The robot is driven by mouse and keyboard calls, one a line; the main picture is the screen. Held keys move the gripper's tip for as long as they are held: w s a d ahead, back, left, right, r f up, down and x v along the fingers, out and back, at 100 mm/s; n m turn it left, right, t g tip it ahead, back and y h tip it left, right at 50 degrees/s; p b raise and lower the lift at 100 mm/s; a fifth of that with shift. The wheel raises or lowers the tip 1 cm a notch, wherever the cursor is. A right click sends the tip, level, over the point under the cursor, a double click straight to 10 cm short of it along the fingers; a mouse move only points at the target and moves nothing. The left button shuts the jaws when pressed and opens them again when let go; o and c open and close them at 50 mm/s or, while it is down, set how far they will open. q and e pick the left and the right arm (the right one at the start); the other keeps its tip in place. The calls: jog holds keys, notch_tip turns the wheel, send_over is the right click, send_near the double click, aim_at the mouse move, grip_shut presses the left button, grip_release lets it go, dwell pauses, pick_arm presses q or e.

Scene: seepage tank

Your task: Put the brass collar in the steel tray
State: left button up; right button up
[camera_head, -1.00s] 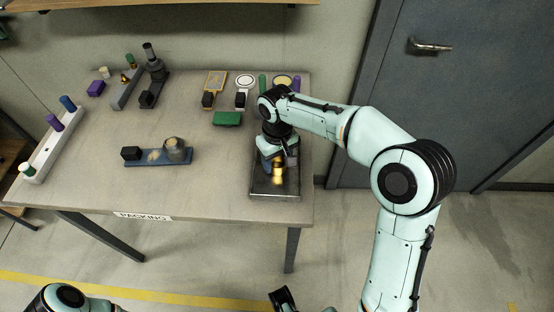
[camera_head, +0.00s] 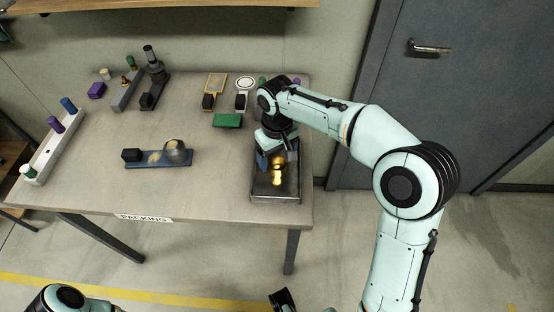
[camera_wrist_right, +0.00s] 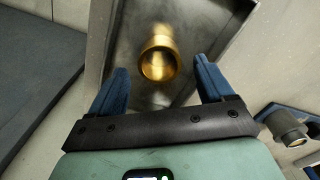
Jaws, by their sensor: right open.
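The brass collar (camera_head: 278,166) is a shiny gold ring-like piece. It also shows in the right wrist view (camera_wrist_right: 158,58), within the walls of the steel tray (camera_wrist_right: 220,42), over its floor. The steel tray (camera_head: 276,198) sits near the right end of the table. My right gripper (camera_head: 274,160) is above the tray. In the right wrist view its two blue fingers (camera_wrist_right: 163,78) stand wide apart, one on each side of the collar, with a gap to it.
A blue base (camera_head: 185,161) with a black block and a grey dome lies left of the tray. A green block (camera_head: 228,120) lies behind. A white rack (camera_head: 45,150) with coloured pegs stands at the far left.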

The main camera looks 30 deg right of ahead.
notch_tip(320, 180, up, 9)
jog(key=p, duration=0.1)
jog(key=shift+p, duration=0.3)
dwell(0.4)
